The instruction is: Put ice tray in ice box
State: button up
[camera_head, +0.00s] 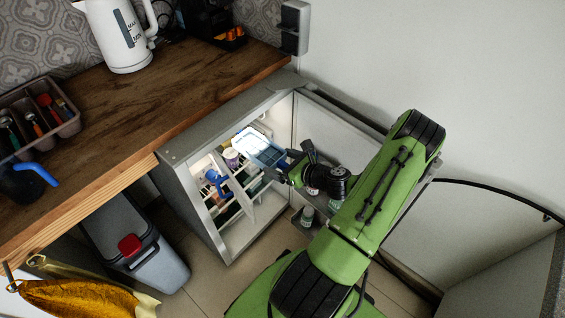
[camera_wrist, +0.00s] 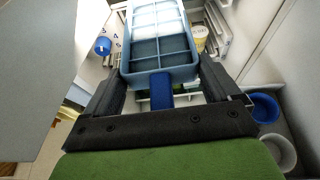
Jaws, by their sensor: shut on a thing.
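The ice tray (camera_wrist: 159,45) is light blue with rectangular compartments, seen in front of my gripper in the wrist view. It also shows in the head view as a pale blue tray (camera_head: 262,147) at the open fridge's upper front. My gripper (camera_wrist: 159,92) is shut on the tray's near end, around a darker blue handle-like part. In the head view my gripper (camera_head: 290,168) reaches in from the right, between the fridge body and its door. The ice box cannot be clearly made out; the tray covers part of the fridge's upper inside.
The open fridge (camera_head: 245,232) holds shelves with a blue item (camera_head: 216,181) and a white tub (camera_head: 231,158). Its open door (camera_head: 337,135) stands close on the right, with containers in its racks. The wooden counter (camera_head: 150,100) is above left, and a grey bin (camera_head: 150,250) stands below it.

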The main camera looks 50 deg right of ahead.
aim_at(241, 135)
jog(key=shift+w+a+p, duration=0.1)
jog(key=shift+w+p, duration=0.4)
jog(key=shift+w, duration=2.25)
jog(key=shift+p, duration=0.5)
jog(key=shift+w+a+p, duration=0.2)
jog(key=shift+w+p, duration=0.45)
jog(key=shift+w, duration=5.55)
jog(key=o, duration=1.1)
